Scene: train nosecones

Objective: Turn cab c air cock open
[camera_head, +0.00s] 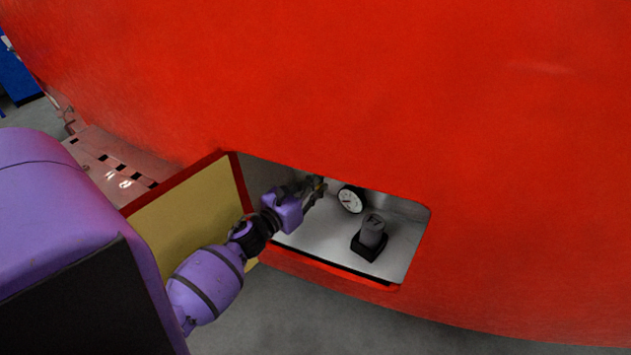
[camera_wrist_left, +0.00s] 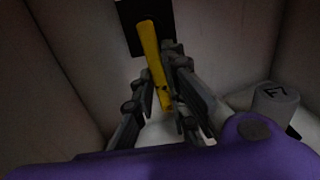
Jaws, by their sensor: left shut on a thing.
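The air cock handle is a yellow lever (camera_wrist_left: 154,62) on a dark square mount (camera_wrist_left: 128,18), seen in the left wrist view. It runs from the mount down between my fingers, tilted slightly. My left gripper (camera_wrist_left: 160,110) is shut on the lever. The gripper hides most of the lever there. My right gripper is in neither view.
Inside the recess are a round white-faced gauge (camera_head: 350,199) and a grey knob on a black base (camera_head: 371,235), to the right of my gripper. The recess's open door (camera_head: 190,222) stands at the left. The red nosecone (camera_head: 400,90) surrounds the recess closely.

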